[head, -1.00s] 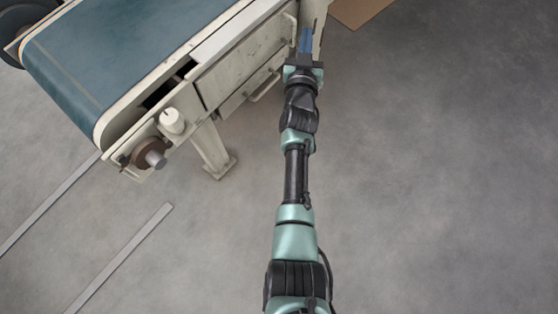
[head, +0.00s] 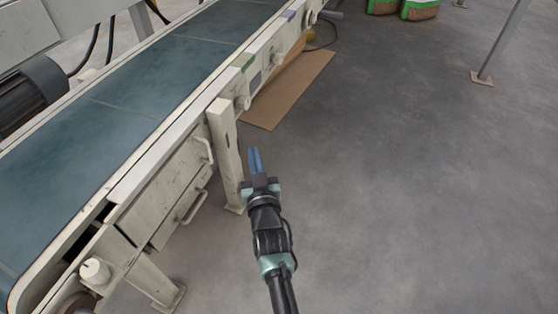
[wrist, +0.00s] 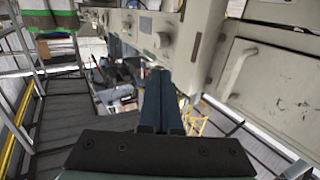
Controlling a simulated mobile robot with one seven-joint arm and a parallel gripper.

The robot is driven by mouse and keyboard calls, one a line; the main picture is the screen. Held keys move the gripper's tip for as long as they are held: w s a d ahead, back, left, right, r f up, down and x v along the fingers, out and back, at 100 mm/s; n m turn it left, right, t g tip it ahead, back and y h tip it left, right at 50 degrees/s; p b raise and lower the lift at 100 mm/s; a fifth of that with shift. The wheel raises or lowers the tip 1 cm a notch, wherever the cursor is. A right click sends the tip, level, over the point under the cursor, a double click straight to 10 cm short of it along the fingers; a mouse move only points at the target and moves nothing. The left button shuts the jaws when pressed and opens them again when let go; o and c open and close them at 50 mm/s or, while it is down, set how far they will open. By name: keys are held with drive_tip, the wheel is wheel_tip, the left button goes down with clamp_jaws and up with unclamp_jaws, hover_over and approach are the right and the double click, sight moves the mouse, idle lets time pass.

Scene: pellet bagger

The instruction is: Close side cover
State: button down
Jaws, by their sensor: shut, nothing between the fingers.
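The side cover (head: 165,188) appears as a pale, scuffed panel on the conveyor's near side, below the belt edge. An upper handle (head: 204,150) is by its far end. A lower handle (head: 195,207) sits on a lower pale section; I cannot tell whether it belongs to the same cover or how far the cover stands open. In the wrist view a pale panel (wrist: 268,90) with a handle (wrist: 241,62) fills the right side. My gripper (head: 254,151) is shut and empty, to the right of the conveyor leg, apart from the handles. Its blue fingers (wrist: 161,98) show in the wrist view.
The conveyor leg (head: 226,150) stands between my gripper and the panel. The blue-green belt (head: 125,110) runs above. A cardboard sheet (head: 290,90) lies on the floor beyond. Bags (head: 420,8) and a grey post (head: 505,40) stand far right. Floor to the right is clear.

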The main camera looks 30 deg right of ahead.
drive_tip(key=shift+s+d+p, duration=1.45)
drive_tip(key=shift+s+d, duration=0.5)
drive_tip(key=shift+d, duration=0.15)
drive_tip(key=w+a+r+n+t+y+p, duration=0.1)
drive_tip(key=w+a+r+t+p, duration=0.3)
drive_tip(key=r, duration=1.1)
drive_tip(key=s+a+r+n+y+p, duration=0.1)
drive_tip(key=a+r+p, duration=0.35)
drive_tip(key=r, duration=1.05)
drive_tip(key=w+a+r+n+t+y+p, duration=0.15)
drive_tip(key=a+r, duration=0.45)
drive_tip(key=r, duration=0.9)
drive_tip(key=s+a+r+t+y+p, duration=0.1)
drive_tip(key=s+a+r+t+p, duration=0.2)
drive_tip(key=s+r, duration=0.6)
drive_tip(key=s+a+r+y+p, duration=0.1)
drive_tip(key=s+a+r+p, duration=0.3)
drive_tip(key=r, duration=0.9)
drive_tip(key=s+a+r+t+y+p, duration=0.1)
drive_tip(key=s+a+r+t+p, duration=0.1)
drive_tip(key=s+a+r, duration=0.65)
drive_tip(key=d+r+p, duration=0.1)
drive_tip(key=r+p, duration=1.7)
drive_tip(key=r, duration=0.2)
drive_tip(key=w+d+r+p, duration=0.1)
drive_tip(key=d+r+p, duration=0.1)
drive_tip(key=r+p, duration=1.7)
drive_tip(key=shift+w+d+r+n+p, duration=0.25)
drive_tip(key=shift+r+n+p, duration=0.1)
drive_tip(key=shift+r, duration=0.25)
